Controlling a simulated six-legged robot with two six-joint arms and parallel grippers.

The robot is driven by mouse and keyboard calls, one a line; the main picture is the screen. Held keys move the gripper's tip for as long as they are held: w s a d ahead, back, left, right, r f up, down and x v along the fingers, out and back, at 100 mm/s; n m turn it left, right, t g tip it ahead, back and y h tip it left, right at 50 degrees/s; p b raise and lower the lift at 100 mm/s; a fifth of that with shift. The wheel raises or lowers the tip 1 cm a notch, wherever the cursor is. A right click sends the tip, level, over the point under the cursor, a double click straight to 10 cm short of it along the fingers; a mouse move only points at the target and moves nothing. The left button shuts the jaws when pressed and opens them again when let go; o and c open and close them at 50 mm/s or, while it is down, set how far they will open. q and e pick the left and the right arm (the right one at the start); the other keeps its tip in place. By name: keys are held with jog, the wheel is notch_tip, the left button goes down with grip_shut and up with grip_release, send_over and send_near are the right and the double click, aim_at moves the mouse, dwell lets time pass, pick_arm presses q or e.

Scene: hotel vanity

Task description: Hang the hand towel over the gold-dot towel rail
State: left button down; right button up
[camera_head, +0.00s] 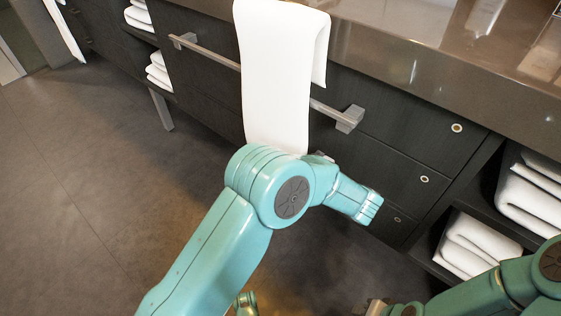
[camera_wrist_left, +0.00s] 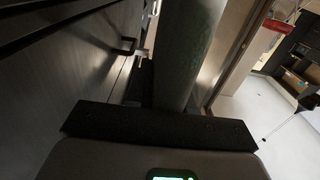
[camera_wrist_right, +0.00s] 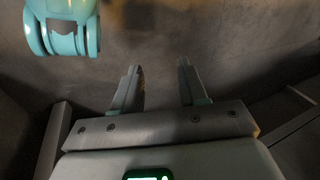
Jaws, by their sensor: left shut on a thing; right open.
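The white hand towel (camera_head: 275,75) hangs as a long strip in front of the metal rail (camera_head: 218,55) on the dark cabinet, covering its middle. Its top rises above the rail in the picture, with a shorter flap at the right. I cannot tell whether it rests on the rail. No gold dot is clear on the rail. My left arm's elbow hides the towel's lower end; the left jaws are hidden in the head view. In the left wrist view, the left gripper body is below a shaded strip, apparently the towel (camera_wrist_left: 188,50). My right gripper (camera_wrist_right: 158,75) is open and empty.
A glossy brown counter (camera_head: 400,50) overhangs the drawers. Folded white towels lie on shelves at right (camera_head: 475,245) and upper left (camera_head: 160,70). A second white towel (camera_head: 65,30) hangs at far left. The grey floor (camera_head: 100,170) is clear at left.

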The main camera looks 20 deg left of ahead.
pick_arm(q)
jog(key=shift+f+b, duration=1.15)
jog(key=shift+f, duration=1.6)
notch_tip(320, 180, down, 8)
pick_arm(e)
jog(key=shift+w+d+f+t, duration=0.1)
jog(key=shift+w+f+t, duration=0.1)
jog(key=shift+w+f, duration=0.4)
jog(key=shift+w+d+f+t, duration=0.1)
jog(key=shift+w+f+t, duration=0.1)
jog(key=shift+w+f, duration=0.4)
jog(key=shift+s+f, duration=0.15)
jog(key=shift+s, duration=0.05)
pick_arm(q)
jog(key=c, duration=0.9)
grip_release()
pick_arm(e)
jog(key=shift+d, duration=0.1)
